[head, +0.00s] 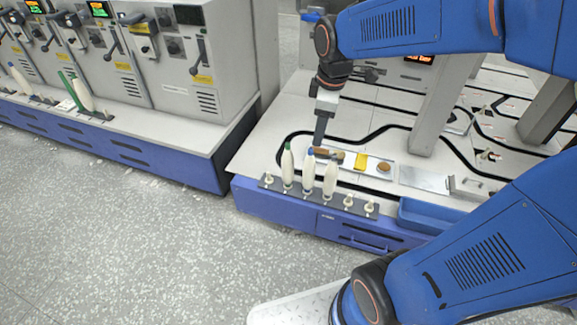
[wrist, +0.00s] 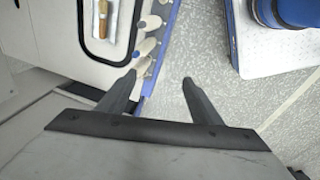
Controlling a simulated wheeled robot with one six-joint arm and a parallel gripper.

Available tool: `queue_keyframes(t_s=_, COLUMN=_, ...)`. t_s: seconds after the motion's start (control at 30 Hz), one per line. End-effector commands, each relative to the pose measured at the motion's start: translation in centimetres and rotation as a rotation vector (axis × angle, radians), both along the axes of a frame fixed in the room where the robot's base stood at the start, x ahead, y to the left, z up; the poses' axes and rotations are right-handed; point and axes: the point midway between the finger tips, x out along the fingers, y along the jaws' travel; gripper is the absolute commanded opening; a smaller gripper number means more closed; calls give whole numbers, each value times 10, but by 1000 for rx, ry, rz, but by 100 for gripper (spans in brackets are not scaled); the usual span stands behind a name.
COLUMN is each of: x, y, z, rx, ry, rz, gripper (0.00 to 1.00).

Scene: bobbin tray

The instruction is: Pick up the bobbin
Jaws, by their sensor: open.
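Three white bobbins stand upright on pegs of a dark peg strip (head: 268,183) at the table's front edge. The left bobbin (head: 288,168) has a green tip, the middle bobbin (head: 308,174) a blue tip, and the right bobbin (head: 331,180) stands beside them. My gripper (head: 319,142) points down just above and behind the middle and right bobbins. In the wrist view my gripper (wrist: 158,79) is open, with nothing between its fingers. The blue-tipped bobbin (wrist: 147,46) lies just beyond the left finger, with another bobbin (wrist: 151,22) farther up. One bobbin is partly hidden by the left finger.
A blue bin (head: 425,215) is at right. Empty pegs (head: 369,207) flank the bobbins. Grey machine posts (head: 441,105) rise behind; open floor lies in front.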

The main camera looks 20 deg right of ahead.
Motion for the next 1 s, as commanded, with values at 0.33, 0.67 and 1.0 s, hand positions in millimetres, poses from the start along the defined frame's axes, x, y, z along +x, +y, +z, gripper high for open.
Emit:
queue_keyframes(t_s=0.33, x=89, y=23, z=-53, rx=-75, ry=103, rz=513, gripper=59)
queue_keyframes(t_s=0.67, x=143, y=40, z=-103, rx=-99, ry=164, rz=876, gripper=59)
queue_keyframes(t_s=1.0, x=150, y=43, z=-139, rx=-101, ry=175, rz=943, gripper=59)
